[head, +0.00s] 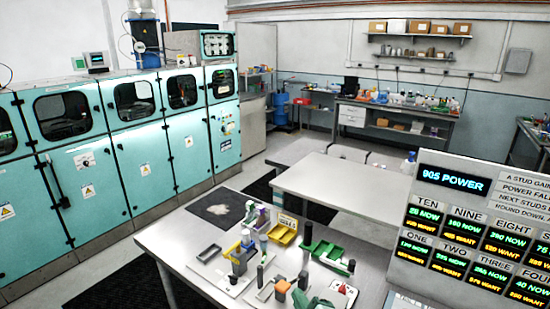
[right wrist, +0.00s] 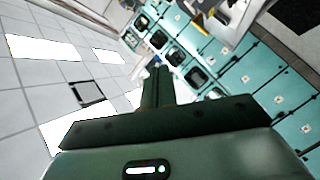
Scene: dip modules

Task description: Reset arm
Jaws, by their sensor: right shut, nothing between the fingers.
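My left gripper is not in the head view. On the near table (head: 180,250) stand a yellow tray (head: 283,234), a green tray (head: 325,256), a dark mat (head: 219,208) and several small modules and posts.
A display panel (head: 470,230) headed "905 POWER" stands at the right, close to the near table. A second, mostly bare table (head: 330,190) is behind. Teal cabinets (head: 100,150) line the left wall. A bench (head: 395,107) with supplies stands at the back.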

